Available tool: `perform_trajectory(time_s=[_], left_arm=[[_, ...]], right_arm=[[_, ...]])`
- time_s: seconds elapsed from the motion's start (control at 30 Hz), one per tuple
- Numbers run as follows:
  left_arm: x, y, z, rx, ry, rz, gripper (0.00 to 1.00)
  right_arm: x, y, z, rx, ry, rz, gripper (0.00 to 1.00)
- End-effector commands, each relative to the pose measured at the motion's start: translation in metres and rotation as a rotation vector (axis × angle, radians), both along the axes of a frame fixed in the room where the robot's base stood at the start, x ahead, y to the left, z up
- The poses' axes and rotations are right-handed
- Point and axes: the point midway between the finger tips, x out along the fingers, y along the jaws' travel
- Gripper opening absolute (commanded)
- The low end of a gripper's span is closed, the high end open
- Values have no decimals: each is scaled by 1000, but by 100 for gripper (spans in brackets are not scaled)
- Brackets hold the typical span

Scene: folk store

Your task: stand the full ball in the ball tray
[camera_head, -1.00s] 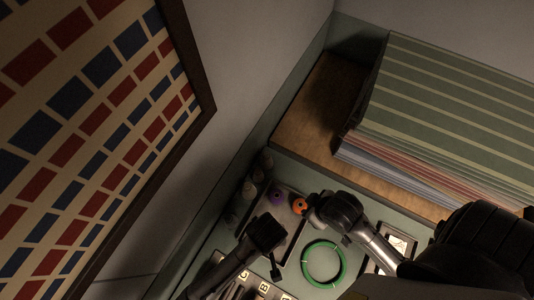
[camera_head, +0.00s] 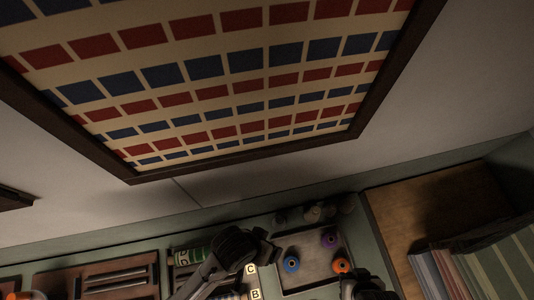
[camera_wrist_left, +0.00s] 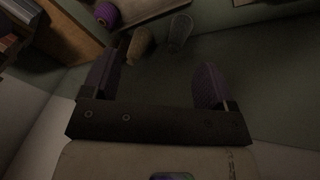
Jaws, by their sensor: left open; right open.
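The ball tray (camera_head: 300,244) is a shallow grey tray at the lower middle of the head view. In it are a purple ball (camera_head: 330,240), an orange ball (camera_head: 341,265) and a blue ball (camera_head: 291,264); I cannot tell which is the full one. My left gripper (camera_head: 264,248) is just left of the tray. In the left wrist view it (camera_wrist_left: 158,85) is open and empty, and a purple ball (camera_wrist_left: 107,14) shows beyond its fingers. My right gripper (camera_head: 365,284) is at the bottom edge, close to the orange ball; its fingertips are hard to make out.
Several small cones or bottles stand behind the tray by the wall; a tan one (camera_wrist_left: 140,46) and a grey one (camera_wrist_left: 180,33) are near my left fingers. Letter tiles (camera_head: 252,270) and a wooden rack (camera_head: 118,278) lie left. A wooden shelf (camera_head: 415,215) with striped books is right.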

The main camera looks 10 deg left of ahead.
Motion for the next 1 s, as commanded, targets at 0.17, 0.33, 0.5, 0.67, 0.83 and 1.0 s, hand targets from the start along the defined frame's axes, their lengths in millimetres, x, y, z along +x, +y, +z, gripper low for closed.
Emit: perform_trajectory(time_s=[0.17,0.33,0.5,0.67,0.83,1.0], left_arm=[[-17,97,-7,111,-57,137,80],[-37,159,-6,231,-88,191,80],[-47,185,-4,291,-97,208,80],[-48,188,-3,298,-98,208,80],[-47,188,-3,297,-98,208,80],[-47,187,6,296,-97,208,80]], right_arm=[[0,-2,0,-5,0,4,43],[0,-2,0,-5,0,4,43],[0,-1,0,-4,0,3,43],[0,0,0,-1,0,1,43],[0,1,0,3,0,-2,43],[0,2,10,5,1,-4,43]])
